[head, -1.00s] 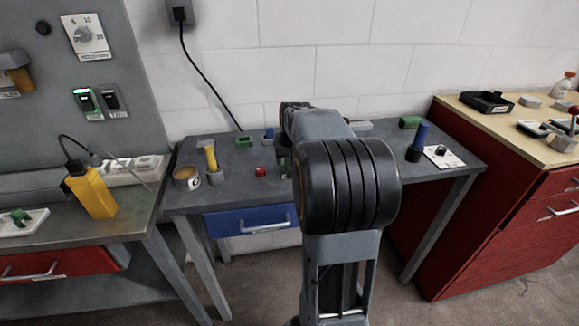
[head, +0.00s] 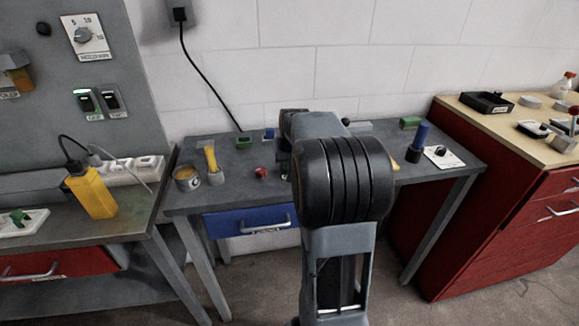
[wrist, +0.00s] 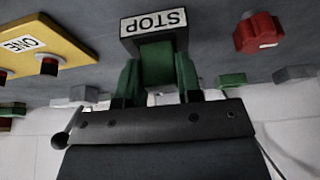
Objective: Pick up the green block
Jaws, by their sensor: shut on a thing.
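In the wrist view, my gripper (wrist: 158,85) has two dark green fingers shut on a green block (wrist: 157,65). The block sits between the fingers, directly against or in front of a grey box labelled STOP (wrist: 155,27); I cannot tell whether they touch. I cannot tell how far the block is from the table. In the head view, my own arm hides the gripper and the held block.
The grey table (head: 232,180) carries a red knob-like piece (head: 261,173), a tin (head: 187,178), a green hollow piece (head: 244,142), another green block (head: 410,123) and a blue cylinder (head: 420,136). A yellow panel marked ONE (wrist: 50,42) shows in the wrist view.

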